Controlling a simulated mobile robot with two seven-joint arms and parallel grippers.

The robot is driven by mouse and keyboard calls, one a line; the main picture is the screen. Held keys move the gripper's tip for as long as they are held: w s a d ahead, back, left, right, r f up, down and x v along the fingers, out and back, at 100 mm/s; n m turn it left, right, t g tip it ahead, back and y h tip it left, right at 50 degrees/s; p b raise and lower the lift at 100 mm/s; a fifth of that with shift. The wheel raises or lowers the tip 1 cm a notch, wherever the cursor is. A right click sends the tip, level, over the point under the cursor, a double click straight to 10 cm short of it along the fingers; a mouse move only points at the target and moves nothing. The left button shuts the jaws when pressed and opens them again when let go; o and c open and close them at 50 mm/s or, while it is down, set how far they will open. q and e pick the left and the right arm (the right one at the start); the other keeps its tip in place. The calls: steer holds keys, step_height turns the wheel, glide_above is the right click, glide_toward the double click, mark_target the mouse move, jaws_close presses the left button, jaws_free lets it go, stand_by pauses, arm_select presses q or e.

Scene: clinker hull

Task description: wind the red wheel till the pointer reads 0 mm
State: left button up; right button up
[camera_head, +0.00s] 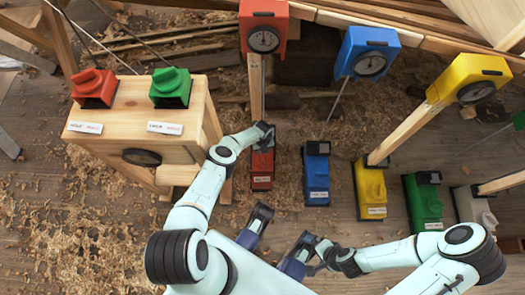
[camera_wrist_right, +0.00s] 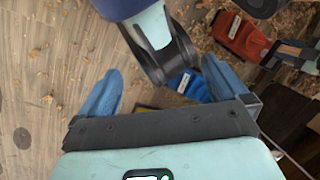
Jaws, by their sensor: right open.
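The red gauge (camera_head: 263,28) has a round dark dial on its front at the top. Its pointer is too small to read. A post joins it to the red base unit (camera_head: 262,172), which carries a white label. No wheel stands out clearly on this unit. My left arm ends over the upper part of the red unit, and its fingers cannot be made out. My right gripper (camera_head: 284,226) is open and empty, nearer to me than the red unit. Its two blue fingers stand wide apart in the right wrist view (camera_wrist_right: 160,85).
A wooden stand (camera_head: 190,110) at left carries a red block (camera_head: 93,87) and a green block (camera_head: 170,87). Blue (camera_head: 316,178), yellow (camera_head: 370,190) and green (camera_head: 423,203) units stand to the right. Blue (camera_head: 366,52) and yellow (camera_head: 470,78) gauges stand behind. Shavings litter the floor.

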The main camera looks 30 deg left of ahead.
arm_select(q)
steer(key=shift+r+p, duration=1.05)
steer(key=shift+r, duration=0.7)
arm_select(e)
steer(key=shift+s+r+g, duration=0.2)
steer(key=shift+s+r, duration=0.25)
steer(key=shift+r, duration=0.2)
steer(key=shift+s+r+g, duration=0.2)
steer(key=shift+s+r, duration=0.25)
steer(key=shift+r, duration=0.2)
